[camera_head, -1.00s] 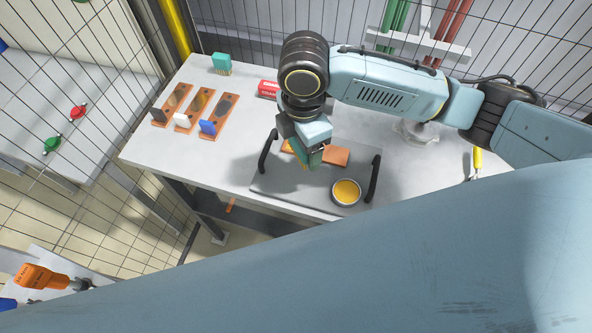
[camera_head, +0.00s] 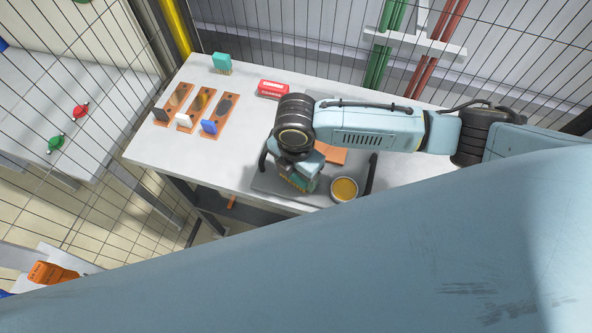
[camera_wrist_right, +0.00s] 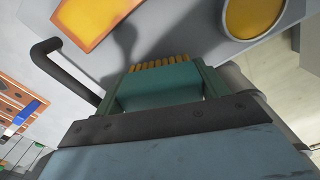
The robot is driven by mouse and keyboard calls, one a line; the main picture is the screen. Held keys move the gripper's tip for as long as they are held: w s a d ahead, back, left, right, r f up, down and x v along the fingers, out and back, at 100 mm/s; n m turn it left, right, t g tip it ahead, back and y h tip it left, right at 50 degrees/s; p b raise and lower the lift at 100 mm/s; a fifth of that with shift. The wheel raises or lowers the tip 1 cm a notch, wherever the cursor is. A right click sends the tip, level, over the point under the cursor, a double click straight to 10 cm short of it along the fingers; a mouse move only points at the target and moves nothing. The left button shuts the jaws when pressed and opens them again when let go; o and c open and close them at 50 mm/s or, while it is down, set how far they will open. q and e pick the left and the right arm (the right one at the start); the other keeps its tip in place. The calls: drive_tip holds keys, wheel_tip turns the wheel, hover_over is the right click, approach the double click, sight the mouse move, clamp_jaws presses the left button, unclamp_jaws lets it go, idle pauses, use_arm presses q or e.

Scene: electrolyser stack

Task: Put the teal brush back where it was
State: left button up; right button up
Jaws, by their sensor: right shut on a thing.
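My right gripper (camera_head: 299,183) is shut on a teal brush (camera_wrist_right: 158,86) with tan bristles, which point away from the gripper in the right wrist view. It holds the brush over the front of a grey tray (camera_head: 262,183) with dark handles. Whether the bristles touch the tray cannot be told. A second, brighter green-teal brush (camera_head: 222,62) stands on its bristles at the table's back left. My left gripper is not in view.
An orange plate (camera_head: 330,152) and a round tin of yellow stuff (camera_head: 344,189) are on the tray. Three brown boards (camera_head: 200,104) with small blocks lie to the left. A red box (camera_head: 273,89) lies behind the tray. The table's left front is clear.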

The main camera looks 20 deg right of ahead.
drive_tip(key=shift+f, duration=0.3)
drive_tip(key=shift+f, duration=0.1)
drive_tip(key=shift+f, duration=0.1)
drive_tip(key=o, duration=0.9)
drive_tip(key=shift+o, duration=0.2)
wheel_tip(320, 180, up, 12)
drive_tip(key=shift+r, duration=0.2)
